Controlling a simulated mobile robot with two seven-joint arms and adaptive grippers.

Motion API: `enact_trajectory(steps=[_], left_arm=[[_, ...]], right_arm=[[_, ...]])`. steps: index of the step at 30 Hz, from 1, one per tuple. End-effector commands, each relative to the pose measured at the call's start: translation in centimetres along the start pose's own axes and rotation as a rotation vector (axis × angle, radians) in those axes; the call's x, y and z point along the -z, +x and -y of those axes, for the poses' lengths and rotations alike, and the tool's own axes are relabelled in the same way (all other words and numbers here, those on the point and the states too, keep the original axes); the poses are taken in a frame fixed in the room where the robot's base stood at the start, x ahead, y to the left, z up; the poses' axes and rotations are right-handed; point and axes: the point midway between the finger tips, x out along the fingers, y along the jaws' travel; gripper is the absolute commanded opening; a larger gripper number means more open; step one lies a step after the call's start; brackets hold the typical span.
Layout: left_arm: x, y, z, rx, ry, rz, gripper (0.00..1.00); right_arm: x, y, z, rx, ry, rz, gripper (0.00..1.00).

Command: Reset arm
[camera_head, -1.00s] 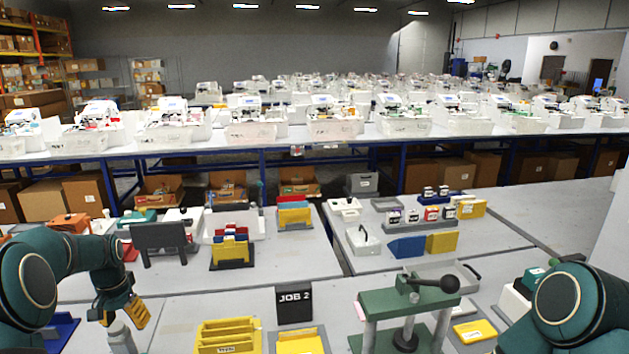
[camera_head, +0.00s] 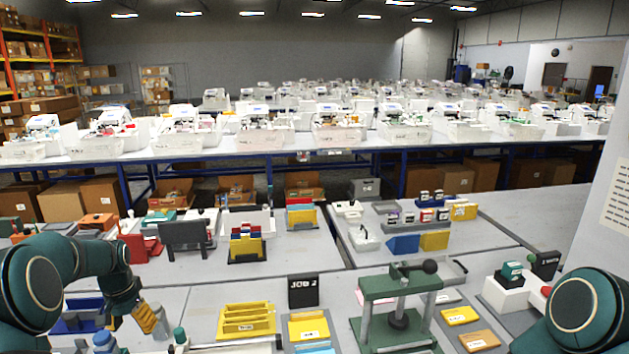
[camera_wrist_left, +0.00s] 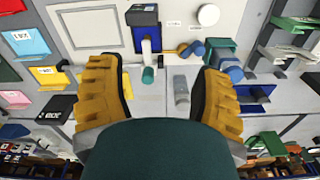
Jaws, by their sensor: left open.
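My left arm comes in from the left in the head view, bent downward. Its yellow-fingered gripper (camera_head: 150,318) hangs above the near left of the table, beside some bottles. In the left wrist view both ribbed yellow fingers of this gripper (camera_wrist_left: 160,72) are spread wide, with nothing held between them. A grey bottle (camera_wrist_left: 181,92) and a teal cap (camera_wrist_left: 149,75) show beyond the gap, apart from the fingers. Only a dark teal part of my right arm (camera_head: 590,315) shows at the lower right of the head view; its gripper is out of frame.
A green press (camera_head: 398,305) with a black-knobbed lever stands at front centre-right. A black JOB 2 sign (camera_head: 303,290) and a yellow tray (camera_head: 247,318) lie to its left. A dark blue holder (camera_head: 80,318) is near the left gripper.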

Motion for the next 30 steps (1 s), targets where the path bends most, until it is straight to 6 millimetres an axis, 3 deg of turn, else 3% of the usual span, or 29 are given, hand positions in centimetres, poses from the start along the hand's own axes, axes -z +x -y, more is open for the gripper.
enact_trajectory(steps=[1,5,10,14,18,21,24,27,30], left_arm=[[-0.1,3.0,-2.4,-0.026,0.015,0.004,0.66],[-0.4,7.9,-6.8,-0.069,0.022,-0.025,0.66],[-2.3,15.0,-14.2,-0.139,0.023,-0.059,0.66],[-5.5,20.3,-20.7,-0.201,0.009,-0.082,0.66],[-10.6,25.0,-27.4,-0.264,-0.020,-0.098,0.66],[-14.9,27.3,-31.4,-0.301,-0.047,-0.103,0.66],[-18.8,28.6,-34.1,-0.327,-0.071,-0.107,0.66],[-21.5,29.1,-35.7,-0.342,-0.090,-0.112,0.66],[-23.0,29.1,-36.4,-0.348,-0.101,-0.114,0.66]], right_arm=[[-0.1,0.8,-0.3,0.000,-0.001,0.001,0.63],[-0.4,1.9,-0.7,-0.002,-0.001,0.003,0.63],[-0.6,3.7,-1.3,-0.004,-0.002,0.005,0.63],[-1.0,5.2,-1.8,-0.006,-0.003,0.010,0.63],[-1.4,7.1,-2.5,-0.008,-0.003,0.013,0.63],[-1.6,8.3,-2.9,-0.010,-0.004,0.016,0.63],[-1.9,9.3,-3.3,-0.012,-0.004,0.018,0.63],[-2.0,9.8,-3.5,-0.013,-0.005,0.019,0.63],[-2.0,10.1,-3.5,-0.013,-0.005,0.020,0.63]])
